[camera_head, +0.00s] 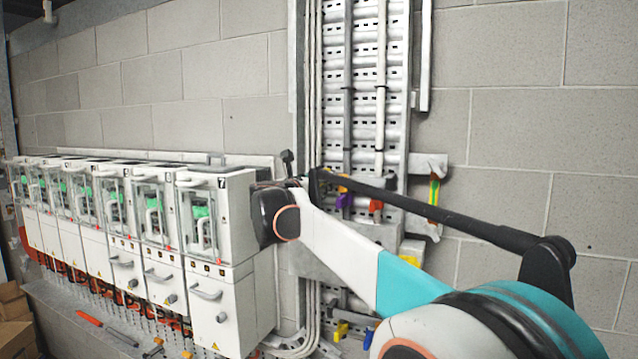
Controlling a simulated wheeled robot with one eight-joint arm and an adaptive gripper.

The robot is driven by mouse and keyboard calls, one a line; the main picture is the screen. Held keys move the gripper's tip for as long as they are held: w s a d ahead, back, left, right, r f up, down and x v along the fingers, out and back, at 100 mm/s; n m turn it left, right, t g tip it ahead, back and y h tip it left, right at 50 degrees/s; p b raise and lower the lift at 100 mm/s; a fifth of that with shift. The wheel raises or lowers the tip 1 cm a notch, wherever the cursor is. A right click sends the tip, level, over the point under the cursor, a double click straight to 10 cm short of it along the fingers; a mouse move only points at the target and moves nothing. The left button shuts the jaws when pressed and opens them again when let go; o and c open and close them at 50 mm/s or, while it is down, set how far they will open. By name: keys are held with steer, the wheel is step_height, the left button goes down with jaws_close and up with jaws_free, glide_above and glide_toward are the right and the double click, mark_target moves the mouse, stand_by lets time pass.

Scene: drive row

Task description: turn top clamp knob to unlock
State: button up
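My arm reaches from the lower right to the right end of a row of white drive units. Its dark far joint shows in front of the side of the nearest unit, marked 7 (223,305). Small dark parts stand just above that joint, by the unit's top right corner. They may belong to my gripper (289,163), but I cannot make out two fingers or anything held. No clamp knob can be told for sure; the area behind my arm is hidden.
More drive units (85,235) run off to the left, with handles and green parts behind clear fronts. A perforated metal cable rack (362,60) with pipes stands against the block wall. Purple, red and yellow pieces sit on it. A red-handled tool (90,319) lies at lower left.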

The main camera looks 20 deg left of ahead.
steer(key=shift+s, duration=0.1)
steer(key=s, duration=1.1)
steer(key=shift+s+a, duration=0.4)
steer(key=shift+a, duration=0.05)
